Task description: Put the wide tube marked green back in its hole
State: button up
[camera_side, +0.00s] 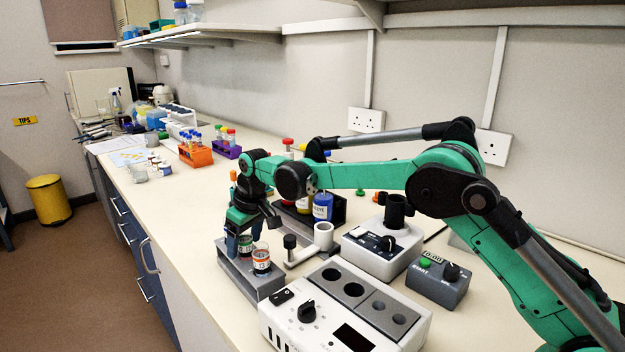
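My gripper (240,222) points down over the grey rack (238,272) near the bench's front edge. A wide tube with a green band (246,243) shows just under and beside the fingers, at the rack. I cannot tell whether the fingers touch it or are closed on it. A second wide tube with an orange-red band (262,260) stands upright in the rack, nearer the camera. The white block (345,318) at the front has two wide holes (341,282) and smaller holes, which look empty. The gripper hides part of the rack.
A white device with a dark cylinder (383,246) and a grey timer box (438,282) stand to the right. A dark tray (340,208) with a blue bottle (322,207) is behind the gripper. Orange (196,155) and purple (226,150) racks are farther back.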

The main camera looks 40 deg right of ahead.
jog(key=s+d+r+m+t, duration=0.1)
jog(key=s+d+r+t, duration=0.1)
jog(key=s+r, duration=0.7)
jog(key=s+d+f+t, duration=0.1)
jog(key=s, duration=0.4)
jog(key=s+d+m, duration=0.1)
jog(key=s, duration=0.4)
jog(key=s+f+m+t, duration=0.1)
jog(key=s, duration=0.3)
jog(key=shift+s+d+f+t+h, duration=0.3)
jog(key=shift+s+d+h, duration=0.1)
dwell(0.4)
